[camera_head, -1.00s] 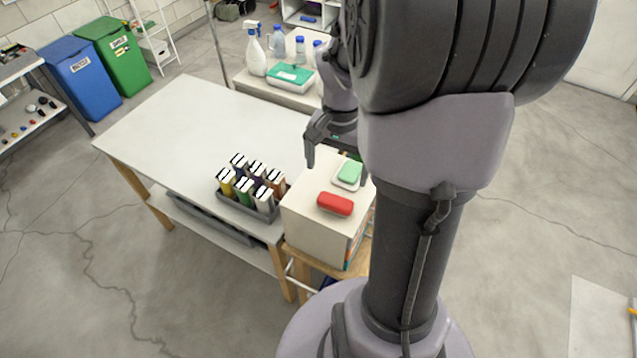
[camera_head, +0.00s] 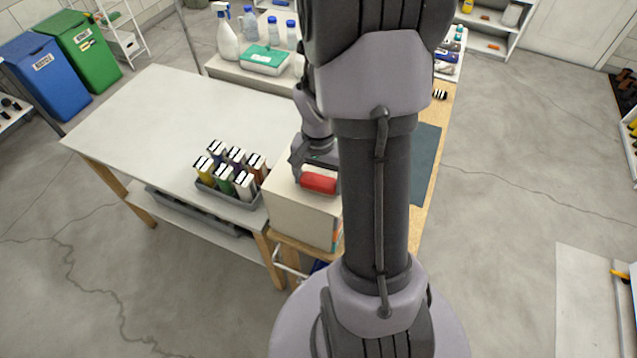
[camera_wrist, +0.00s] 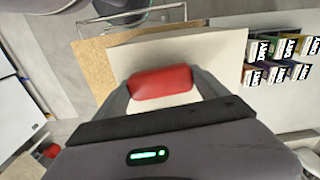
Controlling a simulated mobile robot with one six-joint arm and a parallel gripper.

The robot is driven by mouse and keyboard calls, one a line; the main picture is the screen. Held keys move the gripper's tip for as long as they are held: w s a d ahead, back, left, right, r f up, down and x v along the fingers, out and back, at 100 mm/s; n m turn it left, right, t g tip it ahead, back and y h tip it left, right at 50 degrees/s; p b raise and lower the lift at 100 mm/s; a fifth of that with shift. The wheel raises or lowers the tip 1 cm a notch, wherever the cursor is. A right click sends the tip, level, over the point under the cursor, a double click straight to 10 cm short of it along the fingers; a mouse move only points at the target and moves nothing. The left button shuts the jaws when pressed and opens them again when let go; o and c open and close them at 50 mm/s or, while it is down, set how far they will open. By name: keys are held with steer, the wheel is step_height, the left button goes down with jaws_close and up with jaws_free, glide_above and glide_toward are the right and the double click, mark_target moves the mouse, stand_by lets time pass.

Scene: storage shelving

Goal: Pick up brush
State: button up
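The likely brush is a red, rounded oblong piece (camera_head: 318,183) lying on top of a white box (camera_head: 300,215); no bristles show. My gripper (camera_head: 312,170) is right at it, on its far side in the head view. In the wrist view the red brush (camera_wrist: 160,82) lies between the two spread fingers of my gripper (camera_wrist: 160,85), one on each side. The fingers look open, and I cannot tell whether they touch it. The brush rests on the box's white top.
A grey tray of several coloured books (camera_head: 228,185) stands left of the box on the white table (camera_head: 160,120). The table's middle is clear. Spray and water bottles with a green-topped box (camera_head: 264,58) stand behind.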

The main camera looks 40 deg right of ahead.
mark_target(321, 181)
steer(key=c, duration=0.7)
steer(key=shift+o, duration=0.2)
steer(key=shift+r, duration=0.1)
steer(key=shift+r, duration=0.3)
steer(key=r, duration=0.1)
steer(key=r+p, duration=0.1)
steer(key=r, duration=0.1)
steer(key=shift+s+d, duration=0.15)
steer(key=shift+s, duration=0.15)
steer(key=s+d+r, duration=0.1)
steer(key=s+d, duration=0.3)
steer(key=s, duration=1)
steer(key=shift+s, duration=0.4)
steer(key=shift+r, duration=0.1)
